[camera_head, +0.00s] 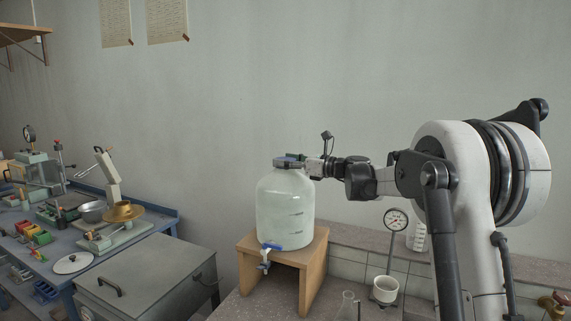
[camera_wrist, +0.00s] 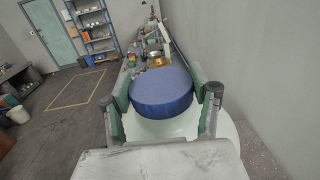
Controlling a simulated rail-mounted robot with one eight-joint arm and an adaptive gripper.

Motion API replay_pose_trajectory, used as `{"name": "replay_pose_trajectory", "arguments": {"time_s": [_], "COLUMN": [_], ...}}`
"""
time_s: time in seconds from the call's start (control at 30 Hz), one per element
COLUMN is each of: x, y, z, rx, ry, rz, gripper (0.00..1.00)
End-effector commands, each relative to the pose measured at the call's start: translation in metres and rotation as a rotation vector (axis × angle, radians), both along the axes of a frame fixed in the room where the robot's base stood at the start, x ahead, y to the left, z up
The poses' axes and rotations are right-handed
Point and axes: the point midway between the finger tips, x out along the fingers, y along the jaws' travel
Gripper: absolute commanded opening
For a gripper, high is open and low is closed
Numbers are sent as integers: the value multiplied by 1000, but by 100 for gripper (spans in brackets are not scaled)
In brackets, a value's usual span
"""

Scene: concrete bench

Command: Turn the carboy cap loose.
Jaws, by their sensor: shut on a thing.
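The carboy (camera_head: 285,208) is a clear, whitish bottle standing upright on a wooden stand (camera_head: 312,260). It has a blue spigot (camera_head: 268,247) low on its front. The blue cap (camera_wrist: 162,92) sits on top of the carboy, and the carboy's pale shoulder (camera_wrist: 220,128) shows below it in the wrist view. My gripper (camera_head: 290,160) reaches in level from the right at the cap's height. In the wrist view my gripper (camera_wrist: 161,98) has one finger on each side of the cap and is shut on it. The cap is mostly hidden by the fingers in the head view.
A dial gauge on a stand (camera_head: 396,219), a white cup (camera_head: 385,290) and a glass flask (camera_head: 347,305) stand right of the wooden stand. A grey chest (camera_head: 150,275) and a cluttered blue bench (camera_head: 75,245) are at left. The wall is close behind.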

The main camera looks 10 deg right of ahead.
Motion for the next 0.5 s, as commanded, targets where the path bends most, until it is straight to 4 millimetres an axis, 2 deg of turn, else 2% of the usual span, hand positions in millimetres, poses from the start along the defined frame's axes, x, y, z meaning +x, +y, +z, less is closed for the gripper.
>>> {"name": "replay_pose_trajectory", "arguments": {"time_s": [0.5], "x": [2], "y": [-1], "z": [1], "rx": [1], "ry": [-1], "rz": [434], "gripper": [30]}}
